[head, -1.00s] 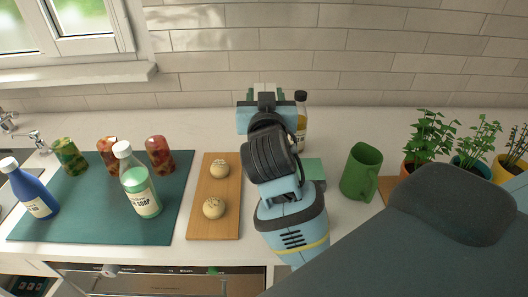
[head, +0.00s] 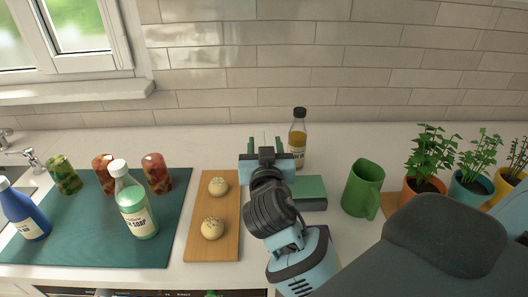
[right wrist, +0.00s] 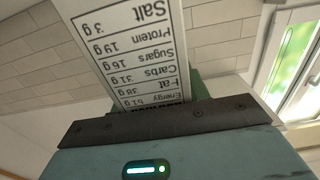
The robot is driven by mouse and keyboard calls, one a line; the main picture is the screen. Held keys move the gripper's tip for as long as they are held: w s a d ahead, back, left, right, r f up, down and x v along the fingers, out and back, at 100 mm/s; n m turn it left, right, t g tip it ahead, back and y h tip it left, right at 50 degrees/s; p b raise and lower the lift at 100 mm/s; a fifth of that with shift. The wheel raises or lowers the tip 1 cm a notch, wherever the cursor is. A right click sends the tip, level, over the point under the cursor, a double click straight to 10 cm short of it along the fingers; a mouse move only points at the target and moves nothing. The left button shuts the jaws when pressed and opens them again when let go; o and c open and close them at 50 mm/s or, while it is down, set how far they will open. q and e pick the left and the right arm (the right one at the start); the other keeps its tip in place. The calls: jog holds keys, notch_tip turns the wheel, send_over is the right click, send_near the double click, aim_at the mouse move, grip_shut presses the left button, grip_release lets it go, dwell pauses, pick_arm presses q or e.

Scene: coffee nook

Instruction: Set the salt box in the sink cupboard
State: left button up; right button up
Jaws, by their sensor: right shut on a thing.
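My right gripper (head: 265,147) is shut on a white box, which I take to be the salt box. In the right wrist view the box (right wrist: 135,45) shows a printed nutrition panel, upside down in the picture, and rises from the jaws. In the head view the box is thin and pale between the fingers, mostly lost against the wall. The gripper is over the back of the counter, between the wooden board and the oil bottle. My left gripper is not in view. The inside of the sink cupboard is not in view.
A soap bottle (head: 135,205), a blue bottle (head: 24,212) and jars stand on the teal mat (head: 90,245). Two buns lie on the wooden board (head: 211,250). An oil bottle (head: 298,145), green box (head: 309,190), green mug (head: 362,188) and potted herbs (head: 428,160) are to the right.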

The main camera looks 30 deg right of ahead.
jog(key=shift+f, duration=0.8)
jog(key=shift+f, duration=0.15)
jog(key=o, duration=1.1)
